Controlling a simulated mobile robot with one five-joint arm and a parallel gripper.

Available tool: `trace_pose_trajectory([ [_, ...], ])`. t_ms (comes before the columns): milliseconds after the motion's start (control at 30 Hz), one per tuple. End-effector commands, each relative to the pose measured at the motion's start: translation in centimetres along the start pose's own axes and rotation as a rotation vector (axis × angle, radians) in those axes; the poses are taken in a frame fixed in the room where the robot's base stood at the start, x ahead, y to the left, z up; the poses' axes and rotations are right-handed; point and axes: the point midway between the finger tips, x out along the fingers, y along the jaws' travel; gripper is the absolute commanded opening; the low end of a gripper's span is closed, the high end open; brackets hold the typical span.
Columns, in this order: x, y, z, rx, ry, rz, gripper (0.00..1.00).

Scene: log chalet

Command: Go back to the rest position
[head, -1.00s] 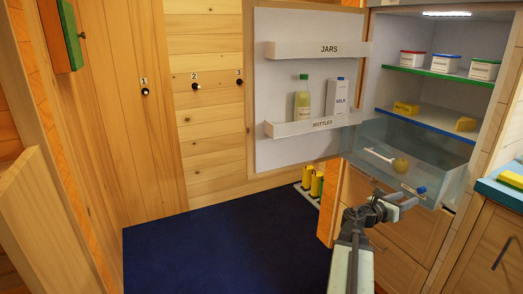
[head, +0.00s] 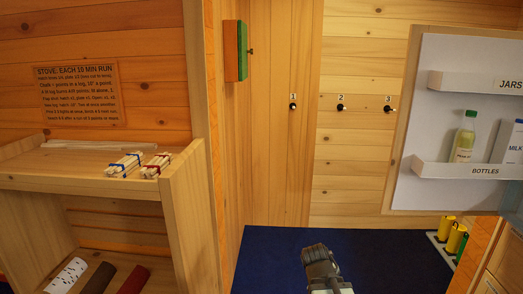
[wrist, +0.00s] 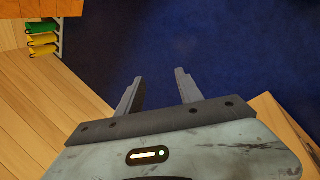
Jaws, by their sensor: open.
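My gripper shows in the wrist view (wrist: 158,88) with its two fingers apart and nothing between them. It points over the dark blue floor mat (wrist: 230,45). In the head view my arm rises from the bottom edge, right of the middle, over the same blue mat (head: 270,265). The gripper's fingers cannot be made out there. Nothing touches the gripper.
The open fridge door (head: 405,185) holds bottles at the right. Yellow and green cylinders (head: 455,240) stand in a white rack below it. A wooden shelf (head: 100,180) with tied bundles and logs stands at the left. Numbered pegs line the back wall.

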Motion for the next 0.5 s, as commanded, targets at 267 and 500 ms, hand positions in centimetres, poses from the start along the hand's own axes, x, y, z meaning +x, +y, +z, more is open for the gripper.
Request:
trace_pose_trajectory([
  [267, -2.0, -9.6, -1.2, 0.642, -0.074, -0.412, 0.43],
  [500, -8.5, -6.9, -0.6, 0.745, -0.109, -0.411, 0.43],
])
